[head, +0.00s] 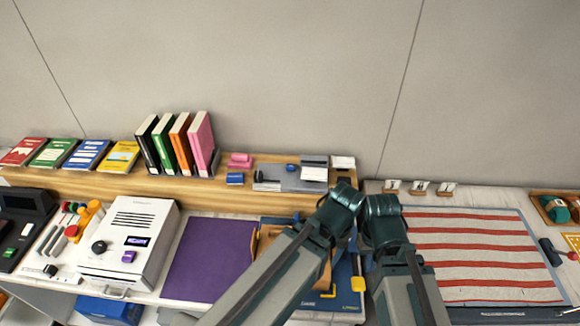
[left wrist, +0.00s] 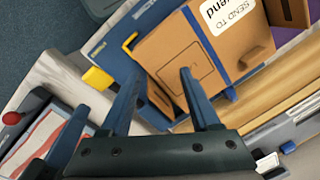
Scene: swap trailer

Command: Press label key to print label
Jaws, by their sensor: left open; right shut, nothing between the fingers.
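A white machine (head: 130,240) stands on the left of the bench, with a dark knob, a purple-lit display (head: 137,241) and a purple key (head: 129,257). A black device (head: 28,222) with a small screen and a green key stands at the far left. I cannot tell which key is the label key. A brown carton (left wrist: 182,62) with a "SEND TO" label (left wrist: 232,15) lies below my left gripper (left wrist: 160,78), which is open and empty over it. My right gripper (head: 384,218) is shut and empty, its fingers mostly hidden by the arm.
A wooden shelf (head: 85,184) along the back carries books (head: 180,142) and small stationery. A purple mat (head: 208,258) lies between the white machine and my arms. A red-striped sheet (head: 480,250) lies on the right. A blue bin (head: 108,310) sits below the bench front.

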